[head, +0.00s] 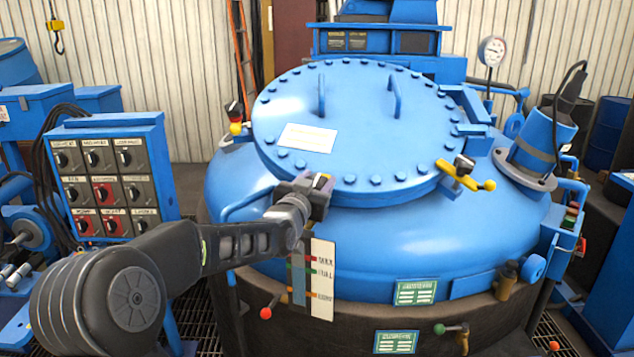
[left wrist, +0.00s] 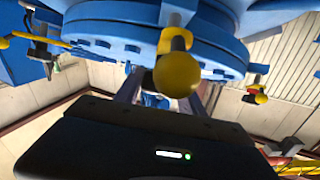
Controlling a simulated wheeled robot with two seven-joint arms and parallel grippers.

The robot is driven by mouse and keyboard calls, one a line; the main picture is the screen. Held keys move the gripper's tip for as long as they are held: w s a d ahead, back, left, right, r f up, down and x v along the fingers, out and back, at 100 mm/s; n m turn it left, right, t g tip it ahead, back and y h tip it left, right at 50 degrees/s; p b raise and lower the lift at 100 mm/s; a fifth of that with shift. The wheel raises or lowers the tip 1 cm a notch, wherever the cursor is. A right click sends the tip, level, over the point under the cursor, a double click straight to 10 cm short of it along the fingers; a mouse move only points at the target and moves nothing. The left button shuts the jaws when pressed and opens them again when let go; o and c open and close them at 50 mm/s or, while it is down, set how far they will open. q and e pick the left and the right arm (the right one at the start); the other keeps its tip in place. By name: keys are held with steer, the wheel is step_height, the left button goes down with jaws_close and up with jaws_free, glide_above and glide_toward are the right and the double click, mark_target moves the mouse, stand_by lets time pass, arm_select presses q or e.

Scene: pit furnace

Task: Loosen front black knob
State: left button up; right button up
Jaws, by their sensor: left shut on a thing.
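My left gripper (head: 318,186) is at the front edge of the round blue lid (head: 350,110). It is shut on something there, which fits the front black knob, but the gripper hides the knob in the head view. In the left wrist view a yellow ball end (left wrist: 177,75) of a clamp lever stands in front of the fingers and covers most of what is between them. The lid's bolted rim (left wrist: 110,47) shows just beyond. My right gripper is in neither view.
Other clamps with yellow levers sit at the lid's right (head: 466,175) and left (head: 235,120). A switch panel (head: 110,175) stands at left, near my left arm. A level gauge plate (head: 322,278) hangs below the gripper. A blue motor (head: 541,140) stands at right.

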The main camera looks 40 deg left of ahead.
arm_select(q)
steer(key=c, duration=0.3)
steer(key=shift+c, duration=0.2)
